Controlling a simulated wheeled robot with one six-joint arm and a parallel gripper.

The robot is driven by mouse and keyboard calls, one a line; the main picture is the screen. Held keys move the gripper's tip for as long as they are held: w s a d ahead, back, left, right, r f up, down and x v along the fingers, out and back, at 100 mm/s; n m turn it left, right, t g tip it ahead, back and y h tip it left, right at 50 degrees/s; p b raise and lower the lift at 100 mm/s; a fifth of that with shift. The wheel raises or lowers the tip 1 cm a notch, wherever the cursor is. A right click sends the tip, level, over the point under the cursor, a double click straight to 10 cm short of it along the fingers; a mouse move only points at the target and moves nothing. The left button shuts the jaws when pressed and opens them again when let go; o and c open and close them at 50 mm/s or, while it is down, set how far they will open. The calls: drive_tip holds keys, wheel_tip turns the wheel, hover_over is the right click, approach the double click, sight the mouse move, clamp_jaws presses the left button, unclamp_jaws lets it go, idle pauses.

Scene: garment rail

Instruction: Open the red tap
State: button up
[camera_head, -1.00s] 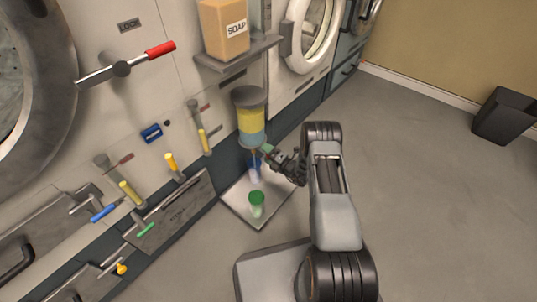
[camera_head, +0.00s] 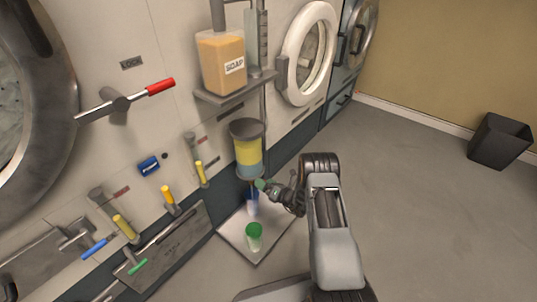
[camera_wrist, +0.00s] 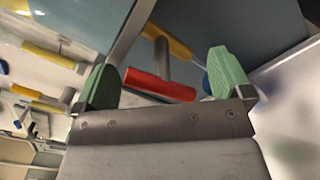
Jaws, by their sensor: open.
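The red tap (camera_wrist: 158,84) has a red bar handle on a grey stem and shows in the wrist view. My gripper (camera_wrist: 165,82) is open, with one green fingertip on each side of the handle. The handle lies across the gap, and I cannot tell whether either finger touches it. In the head view my gripper (camera_head: 272,190) is beside the lower end of the dispenser cylinder (camera_head: 248,150) with yellow and blue layers. The red tap is not clearly visible there, hidden near the gripper.
A tray (camera_head: 262,250) under the dispenser holds a green-topped cup (camera_head: 254,238) and a blue-topped cup (camera_head: 251,205). A soap container (camera_head: 222,65) stands on a shelf above. A red-ended lever (camera_head: 160,86) is at the left. A dark bin (camera_head: 499,142) stands at the right; the floor between is clear.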

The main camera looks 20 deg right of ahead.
drive_tip(key=n, duration=0.1)
drive_tip(key=a+n, duration=0.1)
drive_tip(key=n, duration=0.1)
drive_tip(key=shift+s+f, duration=0.1)
drive_tip(key=shift+f, duration=0.05)
drive_tip(key=n, duration=0.3)
drive_tip(key=shift+d, duration=0.3)
drive_tip(key=n, duration=0.2)
drive_tip(key=shift+n, duration=0.4)
drive_tip(key=p+v, duration=0.5)
drive_tip(key=v, duration=0.9)
drive_tip(key=s+a+r+n+g+y+p, duration=0.1)
drive_tip(key=a+r+n+g+p, duration=0.2)
drive_tip(key=r, duration=0.8)
drive_tip(key=s+a+r+n+g+y+p, duration=0.1)
drive_tip(key=a+r+n+g+p, duration=0.3)
drive_tip(key=r, duration=0.7)
drive_tip(key=s+a+r+n+g+p, duration=0.2)
drive_tip(key=a+r+n+g+p, duration=0.2)
drive_tip(key=r, duration=0.7)
drive_tip(key=shift+s+n+g+y+p, duration=0.35)
drive_tip(key=shift+n+g+p, duration=0.7)
drive_tip(key=shift+n, duration=0.85)
drive_tip(key=shift+a+r, duration=0.1)
drive_tip(key=shift+w, duration=0.1)
